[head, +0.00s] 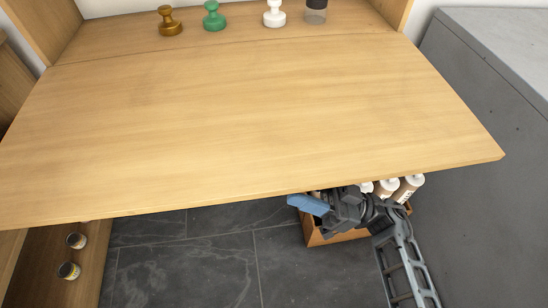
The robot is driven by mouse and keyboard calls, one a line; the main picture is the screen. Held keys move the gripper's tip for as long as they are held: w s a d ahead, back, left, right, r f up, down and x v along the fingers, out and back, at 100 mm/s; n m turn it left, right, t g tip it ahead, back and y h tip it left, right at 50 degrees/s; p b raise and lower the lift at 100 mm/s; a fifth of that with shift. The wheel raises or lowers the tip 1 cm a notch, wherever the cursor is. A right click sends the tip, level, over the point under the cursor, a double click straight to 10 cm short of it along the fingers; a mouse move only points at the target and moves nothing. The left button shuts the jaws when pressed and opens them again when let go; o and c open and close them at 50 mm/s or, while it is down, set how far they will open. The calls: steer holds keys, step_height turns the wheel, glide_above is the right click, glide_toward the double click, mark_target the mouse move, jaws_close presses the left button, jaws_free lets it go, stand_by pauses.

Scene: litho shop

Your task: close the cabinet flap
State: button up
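The cabinet flap (240,110) is a wide light-wood board. It lies folded down, roughly level, joined along its far edge to the open cabinet (225,20). My gripper (309,204), with bluish fingers, is below the flap's near edge, right of the middle. My arm comes up to it from the lower right. From this view I cannot tell whether the fingers are apart or touch the flap.
Below, an orange-brown crate (314,234) holds white bottles (408,187). A grey block (480,130) stands at right. The flap's top is clear.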

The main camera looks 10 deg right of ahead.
mark_target(261, 170)
steer(key=shift+w+a+r+n+g, duration=0.35)
steer(key=shift+w+a+g, duration=0.35)
steer(key=shift+a, duration=0.45)
steer(key=shift+w+a+r+n+g, duration=0.1)
steer(key=shift+w+a+r+g, duration=0.45)
steer(key=shift+a, duration=0.55)
steer(key=shift+w+a+r+n+g, duration=0.3)
steer(key=shift+w+a+g, duration=0.5)
steer(key=shift+a, duration=0.35)
steer(key=shift+c, duration=0.4)
jaws_close()
